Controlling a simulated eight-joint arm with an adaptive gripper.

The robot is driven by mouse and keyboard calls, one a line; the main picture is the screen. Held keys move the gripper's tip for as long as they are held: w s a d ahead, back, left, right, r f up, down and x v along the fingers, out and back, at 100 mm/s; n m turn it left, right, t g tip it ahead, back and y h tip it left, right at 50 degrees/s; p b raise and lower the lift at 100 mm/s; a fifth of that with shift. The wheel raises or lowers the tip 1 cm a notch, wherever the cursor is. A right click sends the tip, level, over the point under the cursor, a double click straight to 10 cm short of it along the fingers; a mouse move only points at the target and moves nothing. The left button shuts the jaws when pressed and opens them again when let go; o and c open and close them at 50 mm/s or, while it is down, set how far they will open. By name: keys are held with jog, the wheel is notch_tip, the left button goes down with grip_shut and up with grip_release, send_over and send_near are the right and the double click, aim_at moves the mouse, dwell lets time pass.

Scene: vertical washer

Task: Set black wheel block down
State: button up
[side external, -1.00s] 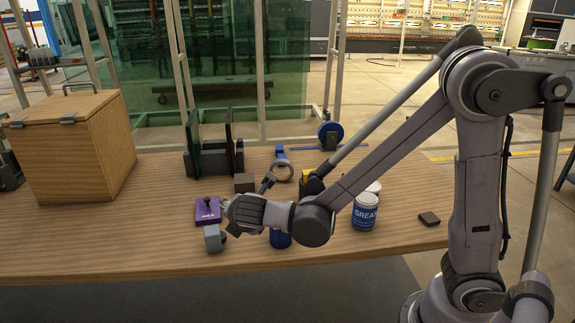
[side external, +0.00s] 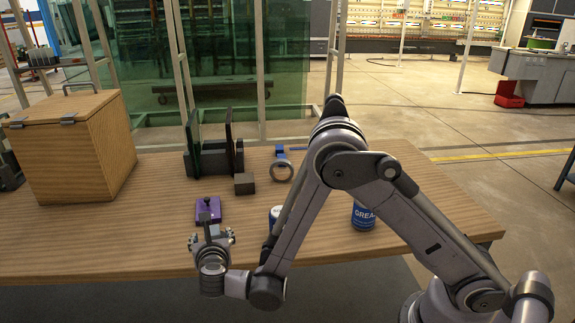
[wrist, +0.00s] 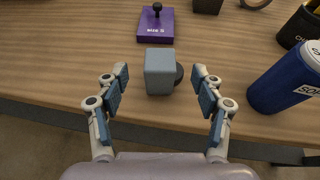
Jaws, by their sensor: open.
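The black wheel block is a grey-blue block (wrist: 159,70) with a black wheel (wrist: 179,74) on its right side. In the wrist view it appears to rest on the wooden table (wrist: 80,60) near the front edge. My gripper (wrist: 160,76) is open, with one finger to each side of the block and a visible gap on both sides. In the side view my gripper (side external: 211,238) is low at the table's front edge, and the block is largely hidden there by the gripper.
A purple base with a black knob (wrist: 156,25) lies just behind the block. A blue can (wrist: 284,84) and a black container (wrist: 303,25) stand to the right. A dark block (side external: 244,184), a ring (side external: 281,171) and a wooden box (side external: 75,150) are farther back.

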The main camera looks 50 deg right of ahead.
aim_at(212, 231)
jog(key=shift+x, duration=3)
jog(key=shift+a+f, duration=0.1)
jog(key=shift+f, duration=0.05)
jog(key=c, duration=1.4)
